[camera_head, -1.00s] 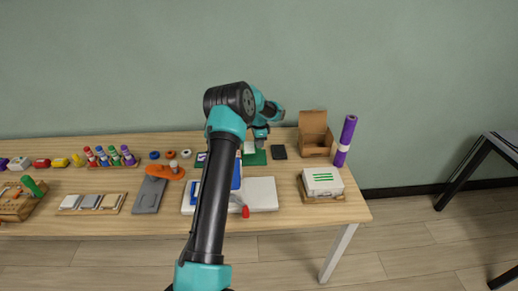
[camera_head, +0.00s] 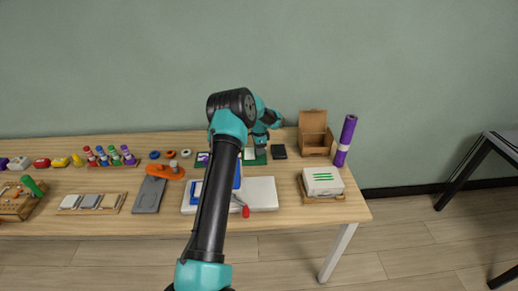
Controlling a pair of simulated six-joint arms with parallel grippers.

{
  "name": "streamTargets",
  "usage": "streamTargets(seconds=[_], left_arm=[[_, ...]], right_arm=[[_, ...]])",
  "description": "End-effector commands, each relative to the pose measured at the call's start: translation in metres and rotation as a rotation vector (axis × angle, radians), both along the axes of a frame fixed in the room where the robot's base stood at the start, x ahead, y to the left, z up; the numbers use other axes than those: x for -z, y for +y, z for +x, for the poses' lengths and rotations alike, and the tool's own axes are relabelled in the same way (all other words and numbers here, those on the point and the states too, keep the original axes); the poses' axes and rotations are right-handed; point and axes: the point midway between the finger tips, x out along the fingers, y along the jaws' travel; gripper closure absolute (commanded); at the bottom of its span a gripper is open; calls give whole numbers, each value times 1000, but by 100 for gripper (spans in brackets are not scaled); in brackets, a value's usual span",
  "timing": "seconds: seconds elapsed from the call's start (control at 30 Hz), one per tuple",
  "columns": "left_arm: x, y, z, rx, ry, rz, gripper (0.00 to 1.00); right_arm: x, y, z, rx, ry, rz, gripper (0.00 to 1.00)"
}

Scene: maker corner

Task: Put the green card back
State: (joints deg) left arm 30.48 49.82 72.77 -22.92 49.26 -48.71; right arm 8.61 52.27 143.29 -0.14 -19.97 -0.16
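A flat green piece (camera_head: 257,161) lies at the back of the table, right of the middle, with a white patch beside my gripper; it may be the green card, but I cannot tell. My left gripper (camera_head: 260,151) points down at this green piece, with its tips at or just above it. The fingers are too small to show whether they are open or hold anything. My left arm hides part of the table's middle. My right gripper is out of view.
A black square (camera_head: 279,152) and an open cardboard box (camera_head: 316,142) stand to the right, beside a purple roll (camera_head: 346,140). A white box (camera_head: 323,181) is at front right. A white board (camera_head: 262,194) with a red-tipped tool (camera_head: 245,211) lies in front.

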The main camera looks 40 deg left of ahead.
Motion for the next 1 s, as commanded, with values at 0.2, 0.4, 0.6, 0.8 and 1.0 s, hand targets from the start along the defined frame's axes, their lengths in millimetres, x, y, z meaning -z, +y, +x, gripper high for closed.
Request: streamTargets(seconds=[0.2,0.4,0.6,0.8,1.0], left_arm=[[0,0,0,0,0,0,52],[-8,0,0,0,-1,0,52],[-34,0,1,0,-3,1,52],[-72,0,1,0,-2,2,52],[-106,0,1,0,-2,1,52]], right_arm=[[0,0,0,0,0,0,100],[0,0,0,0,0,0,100],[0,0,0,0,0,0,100],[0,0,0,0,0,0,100],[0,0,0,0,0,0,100]])
